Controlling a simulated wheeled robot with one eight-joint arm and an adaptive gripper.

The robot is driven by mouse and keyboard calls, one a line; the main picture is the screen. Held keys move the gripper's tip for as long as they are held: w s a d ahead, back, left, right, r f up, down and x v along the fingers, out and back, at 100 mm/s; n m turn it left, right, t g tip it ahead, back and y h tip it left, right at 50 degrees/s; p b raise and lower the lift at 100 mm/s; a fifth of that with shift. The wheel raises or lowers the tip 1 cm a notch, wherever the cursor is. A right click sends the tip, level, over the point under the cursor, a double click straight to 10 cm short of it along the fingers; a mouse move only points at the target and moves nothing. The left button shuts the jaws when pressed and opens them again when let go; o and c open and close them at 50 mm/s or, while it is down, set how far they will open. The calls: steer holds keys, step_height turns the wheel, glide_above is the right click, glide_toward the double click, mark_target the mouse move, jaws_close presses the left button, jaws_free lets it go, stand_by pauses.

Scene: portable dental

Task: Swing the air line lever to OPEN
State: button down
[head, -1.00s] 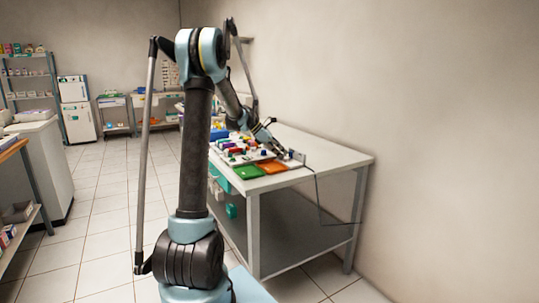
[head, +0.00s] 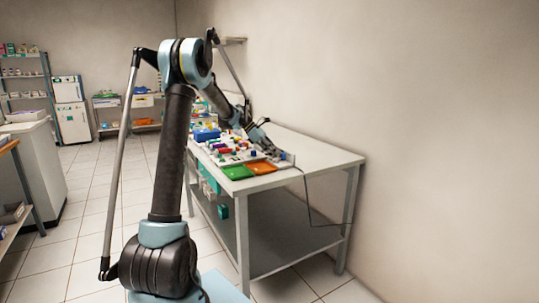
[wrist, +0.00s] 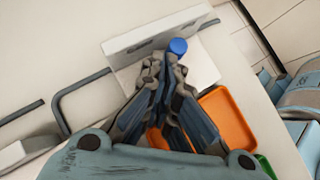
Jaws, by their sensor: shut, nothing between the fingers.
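In the wrist view a blue round knob (wrist: 178,46) stands at the edge of a white plate (wrist: 198,68), beside an upright white panel with a dark slot (wrist: 150,36). I cannot tell for sure whether the blue knob is the air line lever's end, and no OPEN marking is readable. My gripper (wrist: 164,66) is shut and empty, its fingertips just beside and below the knob. I cannot tell whether they touch it.
An orange tray (head: 261,168) and a green tray (head: 237,172) lie at the near edge of the white table (head: 318,158). Several small coloured items stand left of my gripper. A dark tube (wrist: 80,88) runs from the panel. The table's right part is clear, with the wall behind.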

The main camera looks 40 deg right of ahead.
steer(key=shift+s+d, duration=0.25)
steer(key=shift+d, duration=0.05)
steer(key=shift+s+d+m+g+y, duration=0.15)
steer(key=shift+m+g+y, duration=0.2)
steer(key=shift+m, duration=0.35)
stand_by(0.6)
steer(key=shift+a, duration=0.25)
steer(key=shift+s+a, duration=0.15)
steer(key=shift+a, duration=0.45)
